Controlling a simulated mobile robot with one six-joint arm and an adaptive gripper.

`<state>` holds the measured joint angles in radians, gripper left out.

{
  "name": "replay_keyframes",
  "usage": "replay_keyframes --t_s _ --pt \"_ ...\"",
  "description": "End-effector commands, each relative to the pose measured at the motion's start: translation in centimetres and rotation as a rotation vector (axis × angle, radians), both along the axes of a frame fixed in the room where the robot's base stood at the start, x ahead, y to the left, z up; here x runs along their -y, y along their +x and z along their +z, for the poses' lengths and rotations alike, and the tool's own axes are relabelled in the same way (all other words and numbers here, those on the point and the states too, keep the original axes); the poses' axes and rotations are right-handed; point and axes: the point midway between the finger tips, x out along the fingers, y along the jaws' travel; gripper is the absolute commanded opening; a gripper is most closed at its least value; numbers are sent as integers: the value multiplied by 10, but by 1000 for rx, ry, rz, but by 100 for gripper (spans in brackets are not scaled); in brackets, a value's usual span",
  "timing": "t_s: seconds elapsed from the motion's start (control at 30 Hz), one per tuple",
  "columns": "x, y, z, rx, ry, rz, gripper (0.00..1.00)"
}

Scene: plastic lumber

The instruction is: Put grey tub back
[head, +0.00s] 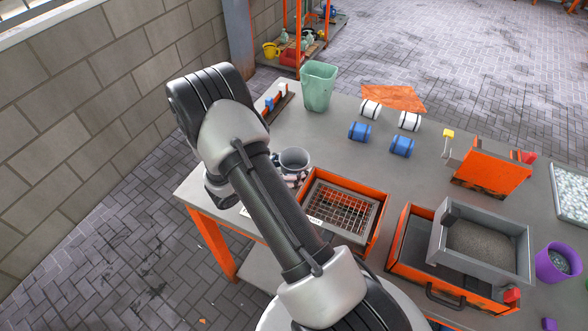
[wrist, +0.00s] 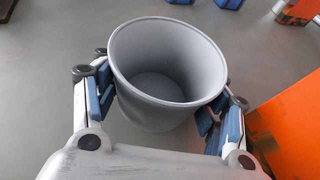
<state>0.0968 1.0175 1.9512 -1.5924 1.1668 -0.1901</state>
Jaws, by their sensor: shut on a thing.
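The grey tub (wrist: 168,85) is an open-topped round cup, empty inside, and stands upright between the fingers of my gripper (wrist: 165,105) in the wrist view. The blue finger pads press on its left and right sides. In the head view the grey tub (head: 294,160) shows beside my arm, near the left part of the table. My gripper (head: 290,178) is mostly hidden there behind my arm. I cannot tell whether the tub's base touches the table.
An orange box with a wire mesh (head: 345,205) is just right of the tub. A green bin (head: 318,86) stands behind. Blue and white rollers (head: 402,145) lie on the grey table (head: 330,130). A grey tray of grit (head: 480,245) and a purple cup (head: 558,262) are at right.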

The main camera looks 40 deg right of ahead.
Motion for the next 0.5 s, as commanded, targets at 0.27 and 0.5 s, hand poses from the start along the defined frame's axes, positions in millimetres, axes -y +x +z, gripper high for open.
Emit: replay_keyframes --t_s 0.27,0.5 --pt "0 0 0 1 -1 1 39" --pt "0 0 -2 1 -1 1 77"
